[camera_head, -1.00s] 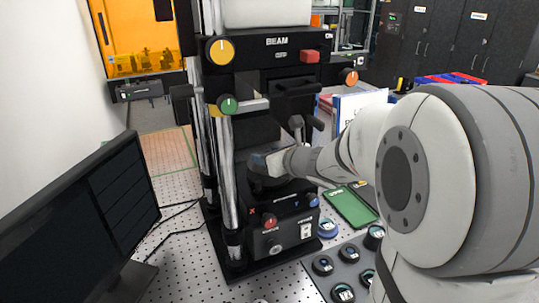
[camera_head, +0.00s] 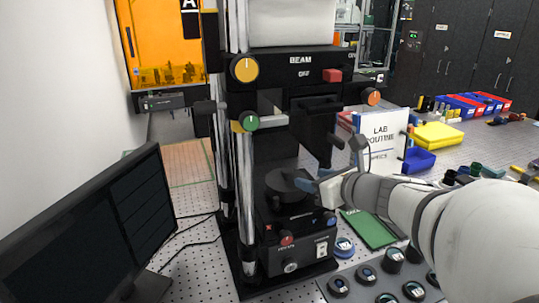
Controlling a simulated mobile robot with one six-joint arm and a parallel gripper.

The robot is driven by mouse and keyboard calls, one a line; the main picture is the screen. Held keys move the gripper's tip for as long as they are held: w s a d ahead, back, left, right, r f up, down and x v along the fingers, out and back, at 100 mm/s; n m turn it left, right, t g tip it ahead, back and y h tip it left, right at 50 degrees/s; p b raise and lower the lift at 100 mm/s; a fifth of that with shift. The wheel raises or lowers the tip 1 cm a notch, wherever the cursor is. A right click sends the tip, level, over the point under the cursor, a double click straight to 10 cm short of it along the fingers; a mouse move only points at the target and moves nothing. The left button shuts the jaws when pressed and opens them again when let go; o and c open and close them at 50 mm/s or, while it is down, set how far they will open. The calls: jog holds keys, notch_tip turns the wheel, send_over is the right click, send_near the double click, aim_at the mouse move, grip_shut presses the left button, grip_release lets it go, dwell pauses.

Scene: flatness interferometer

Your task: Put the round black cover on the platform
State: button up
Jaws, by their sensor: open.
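A round black disc, which looks like the cover (camera_head: 287,180), lies flat on the dark platform of the interferometer, between the chrome posts and above the control box. Black on black makes the edge between cover and platform hard to see. My gripper (camera_head: 311,186), with blue-grey fingertips, is at the right side of the disc. It is open and looks empty. The fingertips overlap the disc's right edge in the picture; I cannot tell whether they touch it.
The control box (camera_head: 296,250) with knobs is below the platform. The BEAM head (camera_head: 300,75) hangs above. A grey tray (camera_head: 375,275) with several round black pieces and a green mat (camera_head: 370,228) are at right. A monitor (camera_head: 100,225) stands at left.

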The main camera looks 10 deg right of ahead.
jog(key=s+a+f+n+g, duration=0.6)
jog(key=s+a+n, duration=0.25)
jog(key=n, duration=0.65)
jog(key=s+d+f+n+g+h, duration=0.3)
jog(key=s+n, duration=0.5)
jog(key=n, duration=0.8)
jog(key=shift+d+f+h, duration=0.5)
jog(key=shift+d+h, duration=0.45)
jog(key=shift+h, duration=0.25)
jog(key=shift+s, duration=0.15)
